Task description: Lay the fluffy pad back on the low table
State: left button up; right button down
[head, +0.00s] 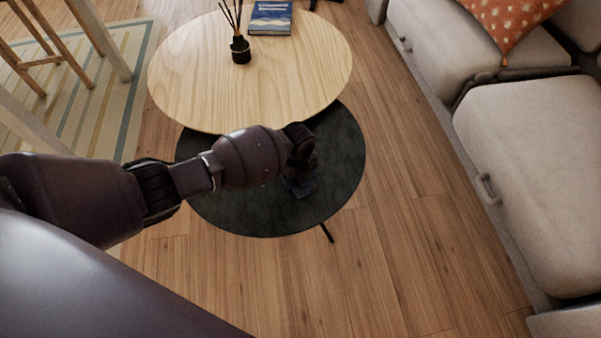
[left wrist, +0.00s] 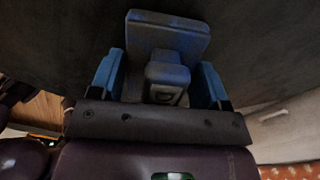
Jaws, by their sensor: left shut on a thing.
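The dark round low table (head: 345,165) is partly under the higher pale wood table. My left gripper (head: 300,186) reaches over the dark top, pointing down. In the left wrist view, my left gripper (left wrist: 160,66) has its blue fingers on either side of a blue-grey slab with a block on it, which I take to be the pad (left wrist: 168,35). The gripper is shut on it. The dark surface fills the view behind the pad; I cannot tell whether they touch. In the head view the pad is small and dark, mostly hidden by my wrist. My right gripper is not in view.
The pale round wood table (head: 290,85) carries a reed diffuser (head: 240,50) and a blue book (head: 270,17). A beige sofa (head: 540,150) with an orange cushion (head: 515,20) is on the right. A striped rug (head: 95,100) lies at left. Wooden floor is clear between.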

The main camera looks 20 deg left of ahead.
pick_arm(q)
jog(key=shift+w+r, duration=0.1)
jog(key=shift+r, duration=0.1)
jog(key=shift+f, duration=0.25)
jog(key=o, duration=0.8)
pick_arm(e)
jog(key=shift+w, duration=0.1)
pick_arm(q)
jog(key=shift+r, duration=0.15)
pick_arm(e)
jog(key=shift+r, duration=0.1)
pick_arm(q)
jog(key=r, duration=0.1)
jog(key=r+p, duration=0.1)
jog(key=r, duration=0.1)
jog(key=shift+w+r, duration=0.25)
jog(key=shift+r, duration=0.1)
notch_tip(320, 180, up, 7)
jog(key=p, duration=0.3)
jog(key=shift+s+r, duration=0.15)
jog(key=shift+r, duration=0.05)
jog(key=shift+s+r+p, duration=0.1)
jog(key=shift+r+p, duration=0.2)
jog(key=shift+r, duration=0.2)
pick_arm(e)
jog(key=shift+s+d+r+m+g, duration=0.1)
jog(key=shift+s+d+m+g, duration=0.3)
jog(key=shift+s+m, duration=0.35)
